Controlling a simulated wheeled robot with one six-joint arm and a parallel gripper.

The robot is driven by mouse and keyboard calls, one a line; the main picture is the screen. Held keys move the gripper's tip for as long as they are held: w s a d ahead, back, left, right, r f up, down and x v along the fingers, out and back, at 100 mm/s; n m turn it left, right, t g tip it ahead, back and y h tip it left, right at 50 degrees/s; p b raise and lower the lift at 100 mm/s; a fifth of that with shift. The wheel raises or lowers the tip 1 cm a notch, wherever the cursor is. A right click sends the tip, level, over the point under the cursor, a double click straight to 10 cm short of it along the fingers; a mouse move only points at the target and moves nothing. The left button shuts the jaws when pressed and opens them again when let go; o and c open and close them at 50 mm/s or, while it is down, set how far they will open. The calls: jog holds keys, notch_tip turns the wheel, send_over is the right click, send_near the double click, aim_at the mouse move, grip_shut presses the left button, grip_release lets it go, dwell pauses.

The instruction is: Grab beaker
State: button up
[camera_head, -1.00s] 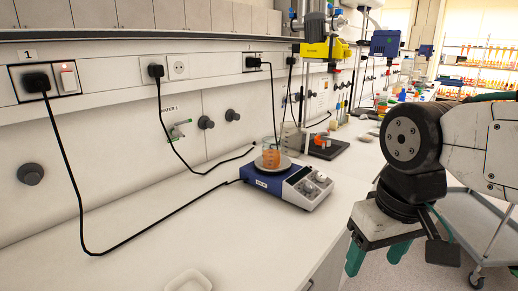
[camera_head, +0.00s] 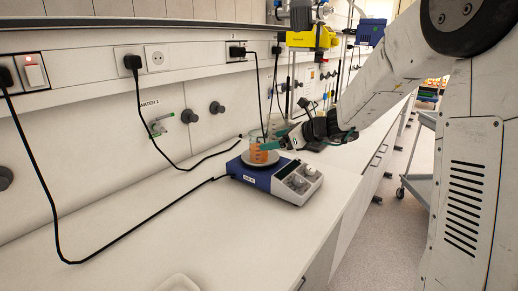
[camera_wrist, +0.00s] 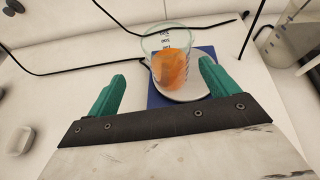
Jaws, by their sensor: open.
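The beaker (camera_head: 258,152) is clear glass with orange liquid in it. It stands on the round plate of a blue and white hotplate stirrer (camera_head: 303,184) on the bench. My gripper (camera_head: 272,141) is at the beaker from the right in the head view, its green fingers partly overlapping it. In the wrist view, the beaker (camera_wrist: 170,62) is ahead of my open gripper (camera_wrist: 162,82), between the lines of the two green fingers and nearer the right one. The gap between the fingers looks empty. Whether a finger touches the glass cannot be told.
Black power cables (camera_head: 130,232) run along the white bench (camera_head: 190,225) behind and left of the hotplate. A white dish (camera_head: 178,284) lies at the front. A larger graduated vessel (camera_wrist: 295,35) stands at the right in the wrist view. A yellow device (camera_head: 312,39) is behind.

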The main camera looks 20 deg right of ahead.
aim_at(259, 144)
jog(key=shift+w+a+f+m, duration=0.2)
jog(key=shift+w+f, duration=0.15)
jog(key=shift+w, duration=0.25)
jog(key=shift+w+a+f+m, duration=0.1)
jog(key=shift+w+f+m, duration=0.15)
jog(key=shift+w, duration=0.35)
jog(key=x, duration=0.5)
jog(key=shift+w+a+f, duration=0.1)
jog(key=shift+w+f, duration=0.1)
jog(key=shift+f, duration=0.1)
jog(key=c, duration=1.2)
